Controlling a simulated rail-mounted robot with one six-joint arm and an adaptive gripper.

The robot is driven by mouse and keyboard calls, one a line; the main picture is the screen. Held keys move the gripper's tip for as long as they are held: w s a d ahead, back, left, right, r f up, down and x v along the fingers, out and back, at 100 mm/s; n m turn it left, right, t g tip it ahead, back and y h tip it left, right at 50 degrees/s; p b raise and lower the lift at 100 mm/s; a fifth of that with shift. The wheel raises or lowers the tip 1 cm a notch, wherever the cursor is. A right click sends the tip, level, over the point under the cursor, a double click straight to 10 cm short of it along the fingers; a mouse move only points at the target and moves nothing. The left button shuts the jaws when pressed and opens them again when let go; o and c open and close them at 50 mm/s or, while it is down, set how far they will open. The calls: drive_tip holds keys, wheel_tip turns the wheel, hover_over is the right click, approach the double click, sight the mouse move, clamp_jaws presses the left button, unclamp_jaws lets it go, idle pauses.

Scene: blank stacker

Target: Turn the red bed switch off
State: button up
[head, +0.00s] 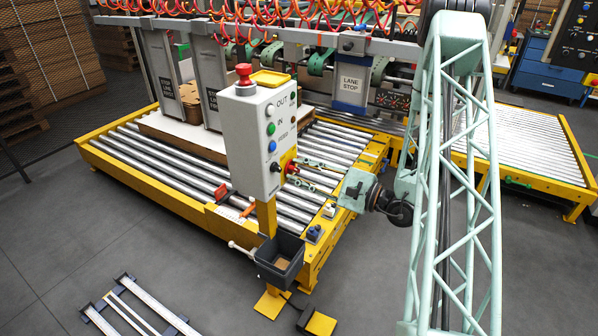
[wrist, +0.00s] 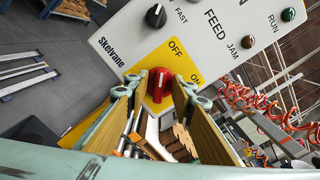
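The red bed switch (wrist: 160,84) is a red knob on a yellow plate with OFF above it and ON to its right in the wrist view. The knob's grip looks roughly upright in that picture; which label it points to is hard to tell. In the head view the switch (head: 291,167) is on the right side of the grey control box (head: 258,140). My gripper (wrist: 160,92) is open, with its two wood-coloured fingers apart on either side of the knob. Its tips appear close to the plate; contact with the knob cannot be made out. My gripper (head: 308,174) also shows in the head view.
A black FAST knob (wrist: 156,16) and brown and green lamps are on the same panel. A roller conveyor (head: 150,160) runs behind.

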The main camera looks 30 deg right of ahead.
drive_tip(key=shift+s+d, duration=0.1)
drive_tip(key=shift+s, duration=0.05)
drive_tip(key=v, duration=1.1)
drive_tip(key=shift+s, duration=0.25)
drive_tip(key=shift+d, duration=0.1)
idle(0.6)
